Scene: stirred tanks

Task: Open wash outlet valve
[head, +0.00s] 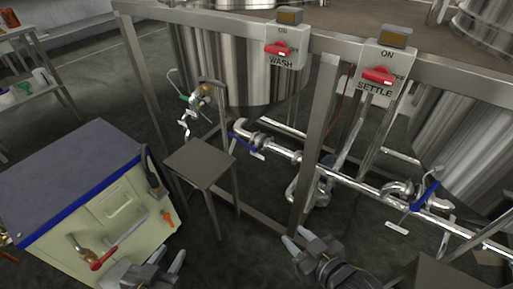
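The wash tank (222,60) is a steel vessel behind the frame post, beside the WASH switch box. Below it, a valve with a blue lever (243,135) sits on the steel outlet pipe, left of the frame post. A similar blue-lever valve (424,194) is on the pipe at the right, below the SETTLE side. My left gripper (169,256) is low in the head view, in front of the cream cabinet, with its fingers apart and empty. My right gripper (295,239) is at the bottom centre, fingers apart and empty, below the pipework and touching no valve.
A WASH box (287,46) and SETTLE box (383,75) with red switches hang on the steel frame. A small steel stand (199,162) is left of the blue-lever valve. The cream cabinet (115,215) fills the lower left. A steel post (317,140) rises between the valves.

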